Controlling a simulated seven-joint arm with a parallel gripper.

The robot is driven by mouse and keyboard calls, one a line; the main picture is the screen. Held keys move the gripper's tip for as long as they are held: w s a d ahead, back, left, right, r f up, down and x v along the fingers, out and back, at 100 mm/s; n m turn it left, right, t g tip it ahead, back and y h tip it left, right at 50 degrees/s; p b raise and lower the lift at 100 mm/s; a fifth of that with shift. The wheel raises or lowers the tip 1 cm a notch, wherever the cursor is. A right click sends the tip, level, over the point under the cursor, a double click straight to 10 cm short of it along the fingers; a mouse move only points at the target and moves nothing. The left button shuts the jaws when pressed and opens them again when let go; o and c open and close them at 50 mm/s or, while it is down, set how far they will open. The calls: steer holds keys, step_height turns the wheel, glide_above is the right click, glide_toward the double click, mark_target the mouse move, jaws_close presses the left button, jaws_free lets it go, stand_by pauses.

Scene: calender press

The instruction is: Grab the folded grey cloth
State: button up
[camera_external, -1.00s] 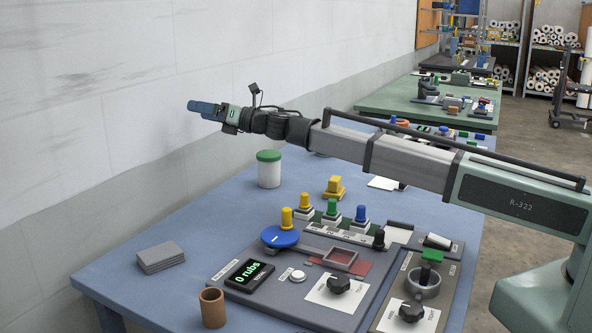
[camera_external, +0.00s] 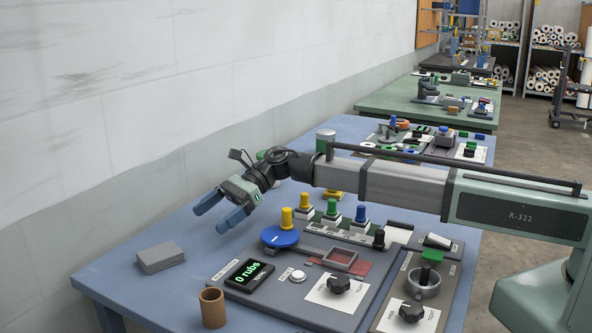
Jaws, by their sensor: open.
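The folded grey cloth (camera_external: 160,257) lies flat as a layered stack on the blue table, near its left edge. My gripper (camera_external: 220,213) is above the table, to the right of the cloth and higher in the picture. Its two blue fingers are apart with nothing between them, and they point down and to the left. The gripper does not touch the cloth.
A brown cup (camera_external: 212,307) stands at the front. A grey control panel (camera_external: 232,297) with a "0 rubs" display, knobs and a blue disc (camera_external: 280,237) fills the middle. The blue table (camera_external: 120,270) is bare around the cloth. A wall (camera_external: 100,120) runs behind.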

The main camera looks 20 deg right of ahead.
mark_target(176, 246)
steer(key=x, duration=1)
steer(key=shift+s+a+f, duration=0.1)
steer(key=shift+a, duration=0.1)
steer(key=c, duration=1.1)
